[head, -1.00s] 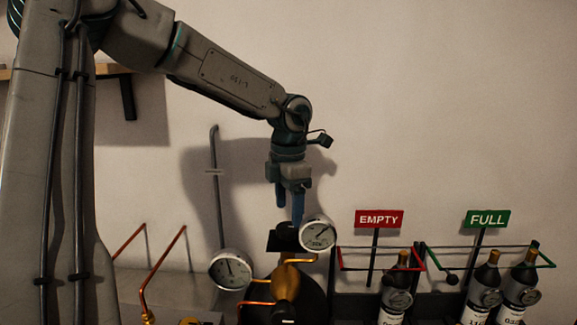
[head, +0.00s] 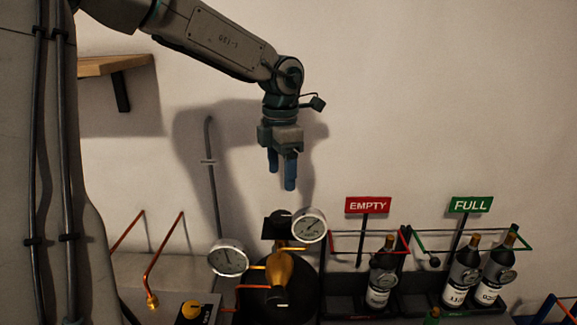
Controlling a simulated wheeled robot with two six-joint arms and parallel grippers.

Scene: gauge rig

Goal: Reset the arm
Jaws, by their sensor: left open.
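My left gripper (head: 281,174) hangs from my left arm, its two blue fingers pointing down, open and with nothing between them. It is in the air above the gauge rig, apart from it. Below it are a brass fitting (head: 279,268) with a black top (head: 277,224), a right round gauge (head: 309,226) and a left round gauge (head: 228,258). The fingertips are a little above and left of the right gauge. My right gripper is not in view.
A bottle (head: 381,274) stands by the red EMPTY sign (head: 368,205). Two bottles (head: 463,272) stand by the green FULL sign (head: 470,205). Copper pipes (head: 163,260) rise at left. A wooden shelf (head: 112,65) is at upper left. The wall space around the gripper is clear.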

